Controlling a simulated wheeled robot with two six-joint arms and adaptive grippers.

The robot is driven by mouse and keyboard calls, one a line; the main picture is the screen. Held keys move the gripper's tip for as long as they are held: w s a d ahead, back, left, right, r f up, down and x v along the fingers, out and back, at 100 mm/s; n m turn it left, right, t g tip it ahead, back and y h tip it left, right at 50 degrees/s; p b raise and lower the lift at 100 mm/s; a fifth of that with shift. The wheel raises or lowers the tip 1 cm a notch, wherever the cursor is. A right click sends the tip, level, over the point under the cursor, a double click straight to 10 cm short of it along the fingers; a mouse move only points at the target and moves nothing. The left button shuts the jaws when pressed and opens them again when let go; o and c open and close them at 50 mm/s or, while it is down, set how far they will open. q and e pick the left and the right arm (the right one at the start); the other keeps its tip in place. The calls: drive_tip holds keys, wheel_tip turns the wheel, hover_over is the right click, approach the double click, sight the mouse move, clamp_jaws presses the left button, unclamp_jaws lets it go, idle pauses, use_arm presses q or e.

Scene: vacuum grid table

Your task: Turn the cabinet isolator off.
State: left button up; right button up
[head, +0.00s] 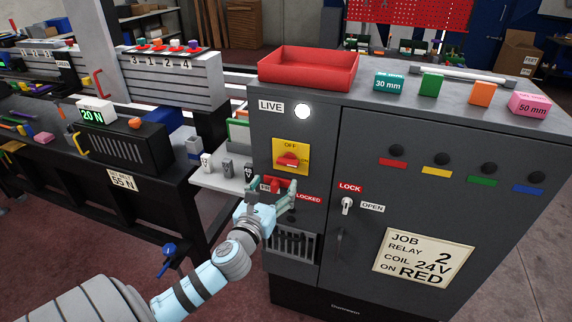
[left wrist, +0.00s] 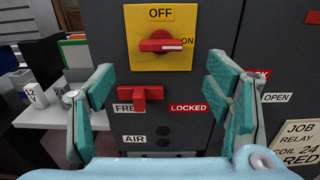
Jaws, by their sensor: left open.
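The cabinet isolator is a red rotary handle (head: 288,160) on a yellow plate (head: 291,147) on the grey cabinet's front. In the left wrist view the handle (left wrist: 160,44) lies horizontal, with OFF above it and ON at its right. Below it a red T-shaped catch (left wrist: 140,97) sits at the FREE end, partly covering that label, with LOCKED (left wrist: 188,108) to its right. My left gripper (head: 271,194) is open and empty in front of the catch, below the handle. Its fingers stand wide apart in the left wrist view (left wrist: 158,88). My right gripper is not in view.
A white LIVE lamp (head: 302,111) looks lit above the plate. A small LOCK/OPEN key switch (head: 347,205) is on the door to the right. A red tray (head: 308,68) and coloured blocks stand on the cabinet. A pale shelf (head: 222,180) with small parts juts out left.

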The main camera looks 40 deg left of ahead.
sight(286, 164)
use_arm(q)
drive_tip(key=x, duration=0.9)
drive_tip(key=shift+w+f, duration=0.1)
drive_tip(key=shift+w, duration=0.25)
drive_tip(key=shift+a, duration=0.1)
drive_tip(key=c, duration=1.1)
